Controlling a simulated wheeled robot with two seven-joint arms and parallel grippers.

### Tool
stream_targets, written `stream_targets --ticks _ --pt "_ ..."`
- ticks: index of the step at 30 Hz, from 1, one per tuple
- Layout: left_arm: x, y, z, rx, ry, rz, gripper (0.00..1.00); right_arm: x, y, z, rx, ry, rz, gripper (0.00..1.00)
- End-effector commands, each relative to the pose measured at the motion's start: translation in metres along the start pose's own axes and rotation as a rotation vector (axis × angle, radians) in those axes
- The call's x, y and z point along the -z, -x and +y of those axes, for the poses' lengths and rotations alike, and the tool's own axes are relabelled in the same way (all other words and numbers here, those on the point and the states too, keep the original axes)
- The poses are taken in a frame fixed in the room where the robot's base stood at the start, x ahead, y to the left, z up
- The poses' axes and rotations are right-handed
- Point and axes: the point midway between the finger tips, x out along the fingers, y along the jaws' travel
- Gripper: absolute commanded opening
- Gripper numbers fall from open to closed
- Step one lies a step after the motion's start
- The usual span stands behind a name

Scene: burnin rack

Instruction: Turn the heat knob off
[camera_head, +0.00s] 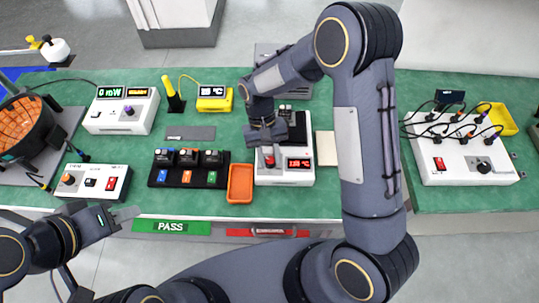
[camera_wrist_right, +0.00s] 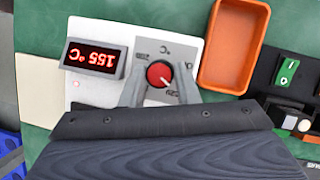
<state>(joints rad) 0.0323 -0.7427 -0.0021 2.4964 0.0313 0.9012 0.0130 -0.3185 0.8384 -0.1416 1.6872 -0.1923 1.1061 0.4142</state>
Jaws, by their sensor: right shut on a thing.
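The heat knob (camera_wrist_right: 159,73) is round and red with a pale pointer line, on the grey dial plate of a white heater unit (camera_wrist_right: 90,32). The unit's red display (camera_wrist_right: 93,58) reads 155 °C, upside down in the wrist view. In the head view the unit (camera_head: 285,180) stands at the front middle of the bench, the knob (camera_head: 270,160) partly hidden by my gripper. My right gripper (camera_head: 268,146) reaches down from above, its fingers shut on either side of the knob. My left gripper (camera_head: 125,217) is at the bench's front left, away from the unit; its finger gap is unclear.
An orange tray (camera_head: 240,183) and a black rack of several modules (camera_head: 188,168) stand left of the unit. A beige pad (camera_head: 326,148) lies to its right. White instruments (camera_head: 122,112) and a dark pot (camera_head: 22,122) fill the left. A cabled box (camera_head: 462,158) is far right.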

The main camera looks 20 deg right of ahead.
Motion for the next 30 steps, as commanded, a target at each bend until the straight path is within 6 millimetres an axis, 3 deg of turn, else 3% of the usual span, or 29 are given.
stream_targets --ticks 30 --pt "-0.010 -0.019 -0.009 0.000 0.000 0.000 0.36 -0.003 -0.001 -0.004 -0.355 0.850 0.047 0.05"
